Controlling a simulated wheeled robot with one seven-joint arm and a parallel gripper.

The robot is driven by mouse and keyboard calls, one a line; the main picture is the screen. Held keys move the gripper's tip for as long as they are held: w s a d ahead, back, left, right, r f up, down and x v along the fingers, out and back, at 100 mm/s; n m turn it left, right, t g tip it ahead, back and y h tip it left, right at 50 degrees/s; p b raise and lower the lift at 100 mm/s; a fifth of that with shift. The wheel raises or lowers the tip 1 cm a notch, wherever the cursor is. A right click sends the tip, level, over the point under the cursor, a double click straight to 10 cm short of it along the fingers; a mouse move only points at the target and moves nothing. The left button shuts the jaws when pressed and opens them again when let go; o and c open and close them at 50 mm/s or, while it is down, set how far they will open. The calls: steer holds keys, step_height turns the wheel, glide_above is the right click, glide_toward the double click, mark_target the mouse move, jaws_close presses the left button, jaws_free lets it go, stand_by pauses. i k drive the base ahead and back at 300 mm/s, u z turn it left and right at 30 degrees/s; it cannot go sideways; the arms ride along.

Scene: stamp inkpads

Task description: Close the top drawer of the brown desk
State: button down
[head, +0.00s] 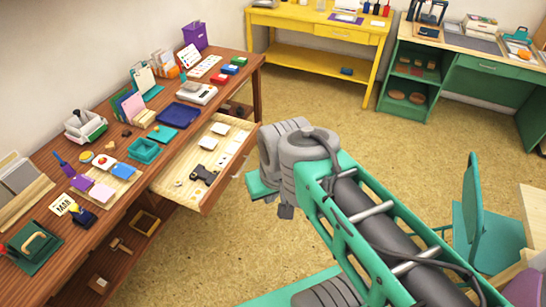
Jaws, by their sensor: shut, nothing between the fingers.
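The brown desk (244,73) runs along the wall on the left in the head view. Its top drawer (181,190) is pulled out toward the open floor, with a pale wooden inside and a brown front (228,183). White pads, a dark object and small bits lie in the drawer. My gripper (286,211) is just right of the drawer front, pointing down, and shut with nothing held. The arm's thick grey joints hide part of it. I cannot tell whether it touches the drawer front.
The desk top holds a blue tray (187,115), teal boxes, cards and stamps. A yellow table (375,60) and a green desk (485,80) stand at the back. A teal chair (475,225) is at right. Tan floor (320,100) is clear between them.

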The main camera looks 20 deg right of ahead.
mark_target(205, 173)
steer(key=u, duration=0.75)
steer(key=i, duration=1.3)
steer(key=z, duration=0.5)
